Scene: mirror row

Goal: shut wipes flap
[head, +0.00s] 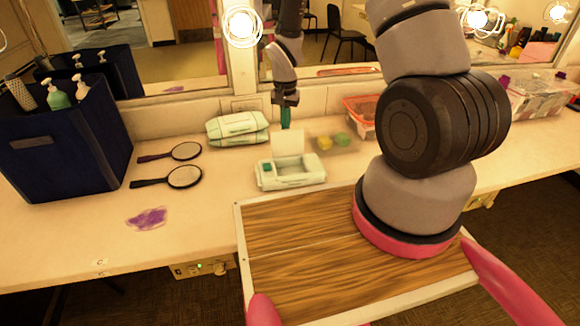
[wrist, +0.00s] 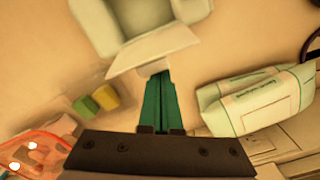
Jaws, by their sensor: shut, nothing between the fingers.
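The wipes box (head: 290,175), white with pale green, stands on the counter by the wooden board; part of it shows in the wrist view (wrist: 130,14). Its flap (head: 288,143) stands raised at the back side, leaving the top opening uncovered. The flap also shows in the wrist view (wrist: 155,48). My gripper (head: 286,123) has teal fingers, shut and empty, pointing down behind the flap on the mirror side. In the wrist view the fingertips (wrist: 158,78) meet the flap's edge; I cannot tell whether they touch it.
Soft wipes packs (head: 237,127) lie left of my gripper. Yellow (head: 324,143) and green (head: 342,139) blocks and a red-rimmed container (head: 362,112) are to the right. Two hand mirrors (head: 184,177) and a dark blue bin (head: 70,145) are left. The mirror wall stands close behind.

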